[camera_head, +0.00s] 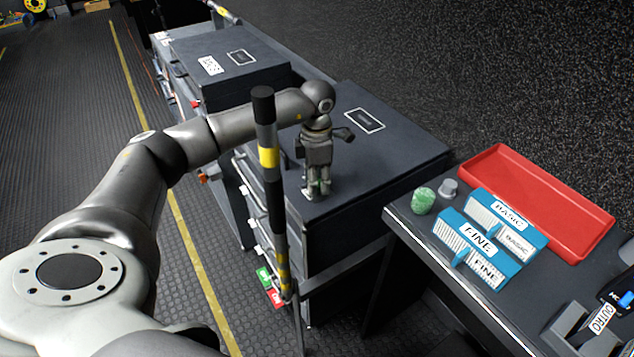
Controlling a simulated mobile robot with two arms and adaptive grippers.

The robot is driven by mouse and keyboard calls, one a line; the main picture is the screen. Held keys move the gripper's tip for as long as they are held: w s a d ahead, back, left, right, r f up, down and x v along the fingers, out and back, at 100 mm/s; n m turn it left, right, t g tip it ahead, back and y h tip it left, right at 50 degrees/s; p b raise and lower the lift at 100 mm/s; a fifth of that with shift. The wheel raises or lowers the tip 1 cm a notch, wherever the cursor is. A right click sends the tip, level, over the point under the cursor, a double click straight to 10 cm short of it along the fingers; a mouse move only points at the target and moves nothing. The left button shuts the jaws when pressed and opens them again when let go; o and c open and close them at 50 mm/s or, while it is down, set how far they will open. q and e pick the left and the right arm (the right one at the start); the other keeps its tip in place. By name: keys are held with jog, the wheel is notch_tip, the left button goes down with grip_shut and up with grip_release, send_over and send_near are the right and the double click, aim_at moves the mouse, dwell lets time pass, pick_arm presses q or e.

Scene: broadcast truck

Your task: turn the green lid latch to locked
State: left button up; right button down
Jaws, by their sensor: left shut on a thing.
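My left gripper (318,188) points down onto the top of the dark grey case (395,160) in the middle of the view. It is shut on a small green piece, which I take to be the green lid latch (321,185). Only slivers of green show between and beside the fingers, so I cannot tell which way the latch is turned. A white-outlined label (364,121) lies on the lid behind the gripper. My right gripper is not in view.
A dark pole with yellow bands (268,157) stands in front of my left forearm. A second dark case (225,58) stands behind. On the right bench are a red tray (480,165), blue boxes (478,250), a green cylinder (423,201) and a grey knob (448,189).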

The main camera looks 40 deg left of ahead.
pick_arm(q)
jog(key=shift+m, duration=0.6)
jog(key=o, duration=1.1)
jog(key=shift+c, duration=0.2)
notch_tip(320, 180, up, 12)
